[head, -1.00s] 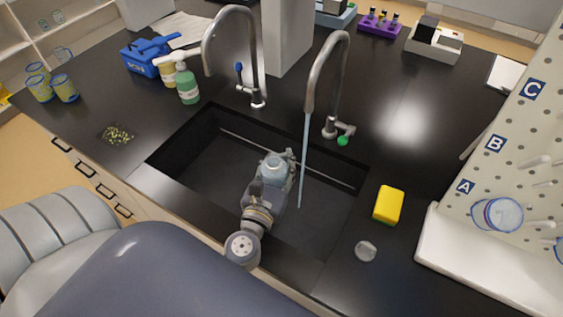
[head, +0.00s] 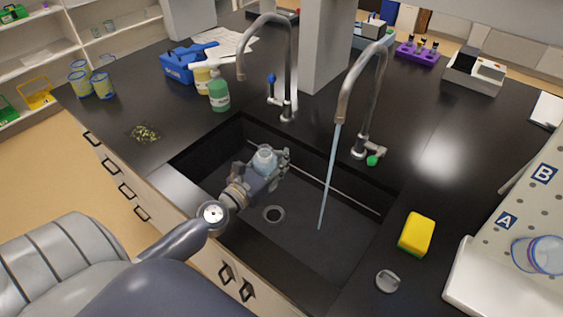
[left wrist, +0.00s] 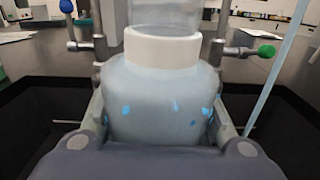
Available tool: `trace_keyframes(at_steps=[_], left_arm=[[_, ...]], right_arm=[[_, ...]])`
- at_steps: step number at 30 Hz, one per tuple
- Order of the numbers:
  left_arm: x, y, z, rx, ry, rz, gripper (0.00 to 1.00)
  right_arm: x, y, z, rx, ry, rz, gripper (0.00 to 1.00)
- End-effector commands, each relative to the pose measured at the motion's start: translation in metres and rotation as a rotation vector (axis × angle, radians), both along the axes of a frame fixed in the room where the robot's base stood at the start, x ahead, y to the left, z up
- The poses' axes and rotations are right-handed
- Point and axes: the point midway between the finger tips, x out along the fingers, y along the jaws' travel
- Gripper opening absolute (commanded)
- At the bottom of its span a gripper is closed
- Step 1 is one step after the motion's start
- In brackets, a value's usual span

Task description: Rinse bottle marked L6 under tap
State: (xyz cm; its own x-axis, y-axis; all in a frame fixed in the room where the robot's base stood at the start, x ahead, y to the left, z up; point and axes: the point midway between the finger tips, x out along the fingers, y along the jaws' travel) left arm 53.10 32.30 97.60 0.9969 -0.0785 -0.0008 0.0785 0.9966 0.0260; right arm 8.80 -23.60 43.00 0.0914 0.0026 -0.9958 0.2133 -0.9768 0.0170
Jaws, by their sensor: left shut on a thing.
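My left gripper (head: 266,166) is shut on a translucent, pale blue bottle (head: 264,156) and holds it upright in the black sink (head: 300,215). In the left wrist view the bottle (left wrist: 160,105) has a whitish collar, a clear top and blue specks on its body. No L6 mark is readable. The right tap (head: 372,85), with a green knob (head: 372,160), is running. Its water stream (head: 328,178) falls into the sink to the right of the bottle, apart from it. The left tap (head: 288,60), with a blue lever (head: 271,80), shows no water. My right gripper is out of view.
A yellow sponge (head: 417,234) and a small grey disc (head: 388,281) lie right of the sink. A green-labelled bottle (head: 219,96) and a blue box (head: 182,66) stand behind left. A pegboard (head: 530,200) rises at right. The drain (head: 273,214) is uncovered.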

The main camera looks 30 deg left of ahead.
Motion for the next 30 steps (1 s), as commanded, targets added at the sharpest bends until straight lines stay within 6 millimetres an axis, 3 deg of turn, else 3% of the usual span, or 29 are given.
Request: trace_keyframes(at_steps=[10, 30], left_arm=[[0.001, 0.013, 0.005, 0.393, -0.032, -0.001, 0.04], [0.003, 0.03, 0.021, 1.1, -0.088, 0.001, 0.04]], right_arm=[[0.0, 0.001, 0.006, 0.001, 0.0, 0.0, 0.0], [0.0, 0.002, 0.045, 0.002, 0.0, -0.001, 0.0]])
